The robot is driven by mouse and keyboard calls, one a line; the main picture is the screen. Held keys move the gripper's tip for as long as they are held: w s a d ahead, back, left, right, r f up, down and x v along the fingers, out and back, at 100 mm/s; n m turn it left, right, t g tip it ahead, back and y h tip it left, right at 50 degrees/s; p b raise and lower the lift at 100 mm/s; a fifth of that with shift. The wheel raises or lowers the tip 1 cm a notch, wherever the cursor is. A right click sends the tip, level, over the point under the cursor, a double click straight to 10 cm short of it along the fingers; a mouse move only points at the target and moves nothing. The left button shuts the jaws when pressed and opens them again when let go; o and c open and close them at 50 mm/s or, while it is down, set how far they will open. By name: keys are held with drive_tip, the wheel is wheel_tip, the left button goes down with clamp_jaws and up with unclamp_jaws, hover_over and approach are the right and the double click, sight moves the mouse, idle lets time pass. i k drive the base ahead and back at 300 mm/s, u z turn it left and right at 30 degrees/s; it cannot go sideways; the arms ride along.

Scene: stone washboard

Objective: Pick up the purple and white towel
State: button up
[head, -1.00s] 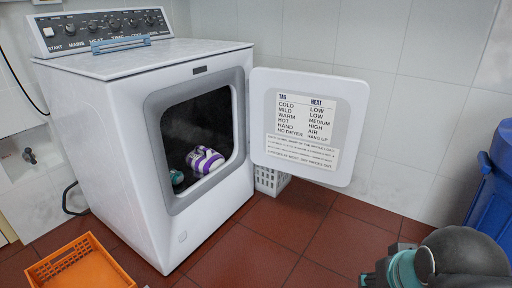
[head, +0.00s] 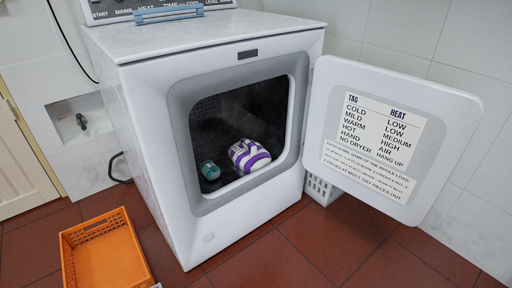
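The purple and white towel (head: 248,155) is rolled up and lies inside the open dryer (head: 180,150), near the right side of the drum's opening. A smaller teal rolled piece (head: 210,170) lies to its left in the same drum. The dryer door (head: 390,135) is swung wide open to the right. My gripper is not in the head view now.
An orange crate (head: 72,262) stands on the floor at the lower left. A white basket (head: 322,188) is on the floor behind the open door. A blue-handled item (head: 168,14) lies on the dryer's top. Red tiled floor lies clear in front.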

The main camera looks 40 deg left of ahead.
sight(249, 156)
drive_tip(key=u, duration=0.6)
drive_tip(key=i, duration=0.9)
drive_tip(key=u, duration=0.8)
